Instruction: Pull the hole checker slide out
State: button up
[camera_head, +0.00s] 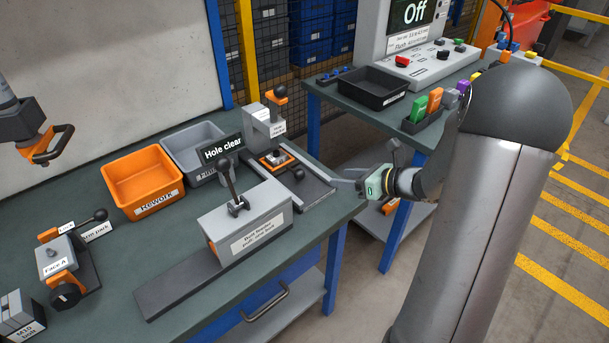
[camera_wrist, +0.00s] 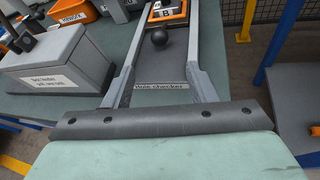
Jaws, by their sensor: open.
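The hole checker (camera_head: 318,191) stands at the right end of the green bench, a grey base with raised side rails. Its slide carries an orange nest (camera_head: 267,165) holding a small metal part, with a black ball knob (camera_head: 299,174) at the near end. In the wrist view the knob (camera_wrist: 159,37) is ahead and roughly centred between the fingers, above the "Hole checker" label (camera_wrist: 160,86). My gripper (camera_head: 345,181) is at the bench's right edge, in front of the checker. Its fingers (camera_wrist: 163,72) are apart and empty, short of the knob.
A grey block with a black lever (camera_head: 247,222) stands left of the checker. Behind are an orange rework bin (camera_head: 142,185), a grey bin (camera_head: 194,152) and a "Hole clear" sign (camera_head: 221,148). A second bench with a control panel (camera_head: 425,62) stands at the right, across a gap.

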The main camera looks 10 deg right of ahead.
aim_at(304, 174)
jog(key=x, duration=1.4)
grip_shut()
jog(key=s+d, duration=0.2)
jog(key=s, duration=0.1)
jog(key=s+d, duration=0.2)
jog(key=s, duration=0.2)
jog(key=s+d, duration=0.2)
jog(key=s, duration=0.2)
jog(key=shift+b, duration=0.35)
grip_release()
jog(key=shift+s, duration=0.1)
jog(key=shift+r, duration=0.1)
